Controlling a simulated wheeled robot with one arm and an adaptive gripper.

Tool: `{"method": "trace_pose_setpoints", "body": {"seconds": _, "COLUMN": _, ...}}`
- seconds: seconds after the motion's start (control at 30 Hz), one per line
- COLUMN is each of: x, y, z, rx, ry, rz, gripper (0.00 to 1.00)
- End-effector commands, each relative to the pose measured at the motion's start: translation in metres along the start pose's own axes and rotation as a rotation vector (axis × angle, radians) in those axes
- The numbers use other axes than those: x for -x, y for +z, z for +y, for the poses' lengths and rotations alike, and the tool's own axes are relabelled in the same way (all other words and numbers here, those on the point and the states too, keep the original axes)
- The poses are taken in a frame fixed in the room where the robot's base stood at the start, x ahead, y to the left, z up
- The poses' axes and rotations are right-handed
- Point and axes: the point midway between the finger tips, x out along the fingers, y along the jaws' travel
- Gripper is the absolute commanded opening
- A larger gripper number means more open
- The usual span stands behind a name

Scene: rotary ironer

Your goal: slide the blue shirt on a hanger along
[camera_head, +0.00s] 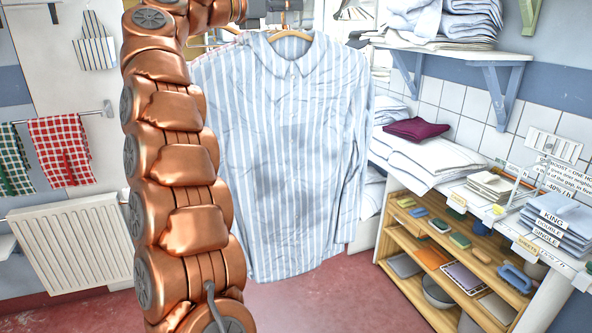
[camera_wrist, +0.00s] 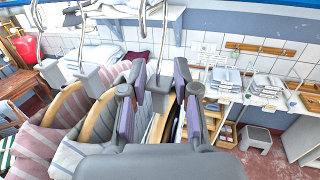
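The blue-and-white striped shirt (camera_head: 300,150) hangs upright on a wooden hanger (camera_head: 290,35) in the middle of the head view. My copper arm covers part of its left side. My gripper (camera_wrist: 157,95) shows in the wrist view with its two fingers apart, one on each side of a hanger's metal hook and grey block (camera_wrist: 160,88). A gap shows between the block and the fingers, so I see no firm hold. A wooden hanger shoulder (camera_wrist: 155,126) lies below, between the fingers. In the head view the gripper is at the shirt's top, mostly unclear.
Pink striped garments (camera_wrist: 50,130) on other hangers crowd the left of the wrist view. A wall shelf (camera_head: 450,50) with folded linen and a wooden shelf unit (camera_head: 440,275) stand right of the shirt. A white radiator (camera_head: 70,240) is at left. Red floor below is clear.

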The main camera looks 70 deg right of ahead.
Motion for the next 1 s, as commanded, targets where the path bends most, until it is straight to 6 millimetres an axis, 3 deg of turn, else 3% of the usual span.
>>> {"method": "trace_pose_setpoints", "body": {"seconds": 0.27, "x": 0.000, "y": 0.000, "z": 0.000, "rx": 0.000, "ry": 0.000, "rz": 0.000, "gripper": 0.00}}
{"method": "trace_pose_setpoints", "body": {"seconds": 0.57, "x": 0.001, "y": 0.000, "z": -0.002, "rx": -0.001, "ry": 0.000, "rz": -0.001, "gripper": 0.00}}
{"method": "trace_pose_setpoints", "body": {"seconds": 1.0, "x": 0.007, "y": 0.000, "z": -0.021, "rx": -0.001, "ry": 0.000, "rz": 0.001, "gripper": 0.00}}
